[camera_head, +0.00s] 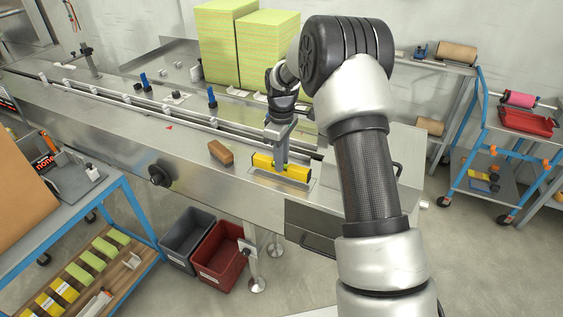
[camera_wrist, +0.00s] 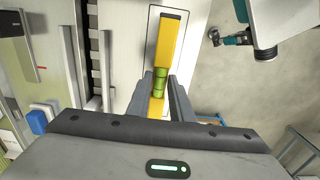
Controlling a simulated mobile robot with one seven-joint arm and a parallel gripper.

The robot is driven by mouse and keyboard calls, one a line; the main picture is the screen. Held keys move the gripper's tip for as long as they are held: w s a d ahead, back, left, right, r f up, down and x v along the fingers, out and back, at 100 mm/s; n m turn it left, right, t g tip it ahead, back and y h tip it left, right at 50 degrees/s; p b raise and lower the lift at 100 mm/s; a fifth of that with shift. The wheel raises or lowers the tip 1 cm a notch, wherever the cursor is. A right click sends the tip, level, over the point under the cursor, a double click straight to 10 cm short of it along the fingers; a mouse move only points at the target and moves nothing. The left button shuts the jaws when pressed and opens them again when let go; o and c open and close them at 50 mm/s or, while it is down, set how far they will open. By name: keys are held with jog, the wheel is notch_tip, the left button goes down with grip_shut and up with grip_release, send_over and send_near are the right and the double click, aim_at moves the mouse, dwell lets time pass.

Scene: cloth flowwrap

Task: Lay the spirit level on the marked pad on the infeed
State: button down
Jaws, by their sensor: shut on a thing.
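The yellow spirit level (camera_head: 296,172) lies lengthwise at the pad on the infeed, with its green vial visible in the wrist view (camera_wrist: 167,45). My gripper (camera_head: 281,162) is shut on the middle of the level, fingers pointing down from above. The marked pad (camera_head: 312,184) shows as a thin outlined rectangle around the level on the steel surface; its outline also shows in the wrist view (camera_wrist: 151,20). The level appears inside the outline. I cannot tell whether its underside touches the pad.
A brown block (camera_head: 221,152) sits on the steel bed left of the level. Guide rails (camera_head: 190,118) run behind it. Tall yellow-green stacks (camera_head: 228,45) stand at the back. Grey (camera_head: 187,236) and red (camera_head: 220,262) bins stand on the floor below the front edge.

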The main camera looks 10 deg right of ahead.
jog(key=shift+f, duration=0.6)
jog(key=shift+f, duration=0.2)
jog(key=c, duration=1.6)
grip_release()
jog(key=shift+o, duration=0.2)
